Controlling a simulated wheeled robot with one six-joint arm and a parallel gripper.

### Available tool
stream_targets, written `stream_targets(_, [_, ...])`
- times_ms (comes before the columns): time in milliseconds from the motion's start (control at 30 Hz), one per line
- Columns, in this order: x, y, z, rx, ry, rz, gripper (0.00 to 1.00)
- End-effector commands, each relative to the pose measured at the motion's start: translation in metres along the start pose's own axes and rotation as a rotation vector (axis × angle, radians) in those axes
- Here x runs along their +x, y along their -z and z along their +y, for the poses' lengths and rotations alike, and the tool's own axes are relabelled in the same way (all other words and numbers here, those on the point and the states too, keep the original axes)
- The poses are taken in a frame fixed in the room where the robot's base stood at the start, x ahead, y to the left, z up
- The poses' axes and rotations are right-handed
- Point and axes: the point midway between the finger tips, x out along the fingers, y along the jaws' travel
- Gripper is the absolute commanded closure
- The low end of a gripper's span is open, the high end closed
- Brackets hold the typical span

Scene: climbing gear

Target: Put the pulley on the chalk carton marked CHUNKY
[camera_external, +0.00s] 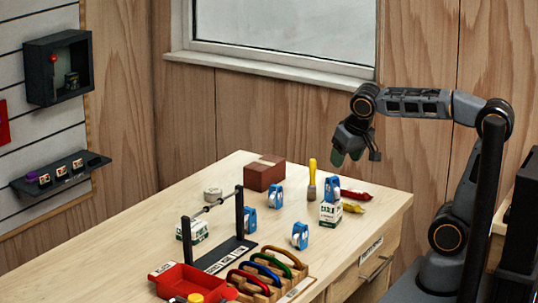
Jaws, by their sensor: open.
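Several blue-and-white pulleys are on the wooden table: one near the brown box (275,196), one by the black rack (249,221) and one nearer the front (300,236). Another pulley (332,188) appears to rest on top of a white and green chalk carton (330,214). A second white and green carton (198,230) stands at the left, partly behind the rack. The carton lettering is too small to read, so I cannot tell which is CHUNKY. My gripper (357,155) is open and empty, above the table's back right.
A black rack with a bar (224,255), colored carabiners on a wooden holder (262,275) and a red tray (172,278) crowd the front. A yellow-handled brush (312,178) stands near the back; red and yellow items (354,197) lie right. The right front tabletop is clear.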

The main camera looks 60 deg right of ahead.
Motion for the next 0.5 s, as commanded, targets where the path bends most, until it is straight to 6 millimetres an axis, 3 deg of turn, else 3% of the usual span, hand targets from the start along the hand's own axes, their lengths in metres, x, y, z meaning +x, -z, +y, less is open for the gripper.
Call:
stream_targets(100, [0.025, -0.034, 0.015, -0.109, 0.038, -0.033, 0.42])
stream_targets(300, [0.062, -0.082, 0.032, -0.266, 0.102, -0.055, 0.42])
stream_targets(500, [0.075, -0.099, 0.037, -0.32, 0.125, -0.055, 0.42])
